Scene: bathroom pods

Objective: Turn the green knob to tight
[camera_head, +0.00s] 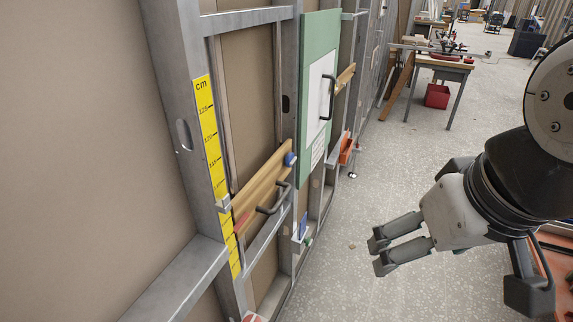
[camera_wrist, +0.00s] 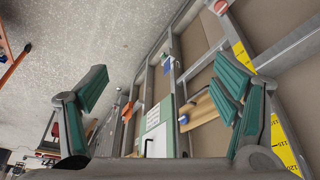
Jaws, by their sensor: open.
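A small green piece (camera_head: 308,241), perhaps the green knob, shows low on the metal wall frame in the head view, beside a blue piece (camera_head: 303,225). It is too small to tell its shape or setting. My gripper (camera_head: 380,250) is open and empty, held over the floor to the right of the wall frame and apart from it. In the wrist view my gripper (camera_wrist: 165,90) has its two green-padded fingers spread wide.
A wooden board (camera_head: 262,186) with a blue knob (camera_head: 290,159) and dark handle is on the frame. A green panel (camera_head: 319,60) with a handle sits farther along. A yellow centimetre scale (camera_head: 212,140) runs down a post. A workbench (camera_head: 440,66) and red bin (camera_head: 437,95) stand far back.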

